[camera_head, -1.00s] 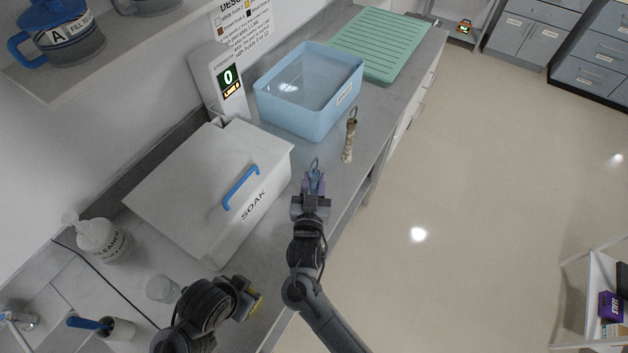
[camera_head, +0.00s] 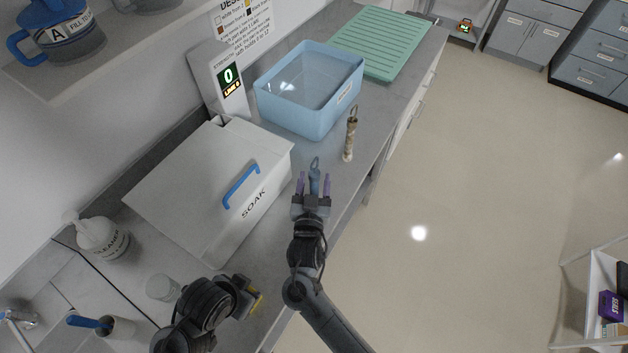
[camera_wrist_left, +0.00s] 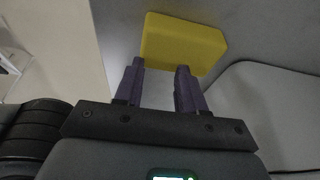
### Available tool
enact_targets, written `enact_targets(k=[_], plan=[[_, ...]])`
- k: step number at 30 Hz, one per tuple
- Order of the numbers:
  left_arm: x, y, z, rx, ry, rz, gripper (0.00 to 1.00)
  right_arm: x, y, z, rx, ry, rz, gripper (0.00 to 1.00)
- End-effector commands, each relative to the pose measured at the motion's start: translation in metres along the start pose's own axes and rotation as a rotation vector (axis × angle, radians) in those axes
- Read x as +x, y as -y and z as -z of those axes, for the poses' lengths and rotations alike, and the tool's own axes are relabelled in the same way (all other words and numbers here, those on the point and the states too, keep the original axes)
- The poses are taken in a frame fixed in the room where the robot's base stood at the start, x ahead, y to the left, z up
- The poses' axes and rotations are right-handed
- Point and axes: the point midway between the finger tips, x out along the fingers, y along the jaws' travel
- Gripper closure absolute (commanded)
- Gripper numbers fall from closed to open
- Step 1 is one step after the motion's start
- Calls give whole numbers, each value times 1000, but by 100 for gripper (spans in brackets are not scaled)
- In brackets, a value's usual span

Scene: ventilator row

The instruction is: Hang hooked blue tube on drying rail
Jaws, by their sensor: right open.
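The hooked blue tube (camera_head: 314,182) stands on the counter beside the SOAK box, its hook at the top. My right gripper (camera_head: 314,176) is open, with one finger on each side of the tube and a gap at each side. The tube's lower part is hidden behind the gripper. My left gripper (camera_wrist_left: 160,66) is open in the left wrist view, its fingertips at a yellow block (camera_wrist_left: 183,43). The block also shows in the head view (camera_head: 257,299). I cannot make out a drying rail.
A second hooked tube (camera_head: 350,138), brownish and mottled, stands behind the blue one. The white SOAK box (camera_head: 190,180) is lidded. A blue basin (camera_head: 330,107) and a green ribbed mat (camera_head: 385,40) lie farther back. A glass (camera_head: 161,288) and a cleaner bottle (camera_head: 100,237) stand at left.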

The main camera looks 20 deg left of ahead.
Motion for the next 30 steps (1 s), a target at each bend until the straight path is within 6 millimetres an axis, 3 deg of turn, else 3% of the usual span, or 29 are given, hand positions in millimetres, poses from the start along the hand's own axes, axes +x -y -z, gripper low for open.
enact_targets(k=[9,15,25,30], plan=[[-36,1,10,0,8,-1,60,-55,-1,3,5,7,-1,42],[-43,1,13,1,4,0,60,-86,-1,-2,4,3,-1,42],[-42,2,13,1,6,0,60,-108,-6,-6,23,40,-7,42],[-42,2,13,1,5,1,60,-119,-36,-29,123,247,-28,42]])
